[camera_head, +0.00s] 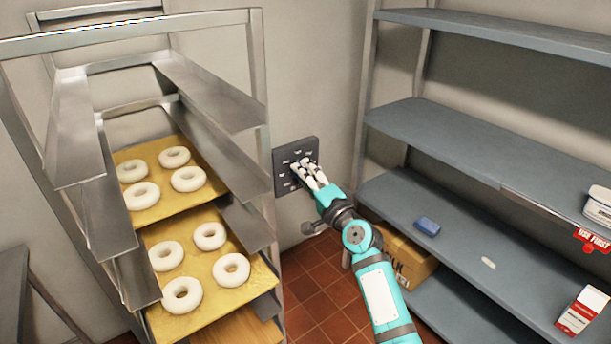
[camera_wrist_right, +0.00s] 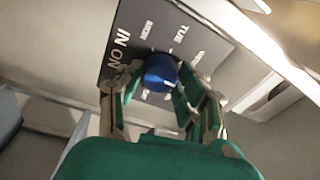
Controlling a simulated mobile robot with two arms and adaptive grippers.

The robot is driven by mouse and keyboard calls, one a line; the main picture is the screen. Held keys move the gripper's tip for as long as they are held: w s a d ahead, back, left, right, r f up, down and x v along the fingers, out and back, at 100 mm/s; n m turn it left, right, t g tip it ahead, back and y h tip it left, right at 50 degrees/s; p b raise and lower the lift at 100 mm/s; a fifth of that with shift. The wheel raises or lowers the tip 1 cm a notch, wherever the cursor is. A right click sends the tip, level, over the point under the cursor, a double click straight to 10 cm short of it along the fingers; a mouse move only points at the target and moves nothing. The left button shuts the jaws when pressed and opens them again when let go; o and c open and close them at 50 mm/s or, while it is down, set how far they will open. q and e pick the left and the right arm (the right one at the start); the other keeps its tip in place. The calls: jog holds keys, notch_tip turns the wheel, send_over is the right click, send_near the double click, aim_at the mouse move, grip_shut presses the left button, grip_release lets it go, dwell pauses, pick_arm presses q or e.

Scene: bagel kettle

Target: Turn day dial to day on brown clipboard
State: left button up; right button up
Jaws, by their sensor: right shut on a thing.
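A dark grey day panel (camera_head: 281,157) is fixed to the wall beside the metal rack. In the right wrist view the panel (camera_wrist_right: 128,27) shows white lettering, including MON and TUE. A round blue dial (camera_wrist_right: 159,69) sits on it, with a short white mark toward the lower right of its face. My right gripper (camera_head: 304,172) is at the panel, its fingers closed around the dial in the right wrist view (camera_wrist_right: 158,88). The gripper hides the dial in the head view. The brown clipboard is not visible. My left gripper is not in view.
A metal rack (camera_head: 258,70) with trays of white dough rings stands left of the panel. Grey shelving (camera_head: 460,135) is on the right, holding a blue block (camera_head: 427,226) and a red and white carton (camera_head: 583,312). A cardboard box (camera_head: 405,262) is below.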

jog(key=shift+f, duration=0.1)
jog(key=o, duration=1.2)
jog(key=shift+c, duration=0.2)
jog(key=v, duration=1.2)
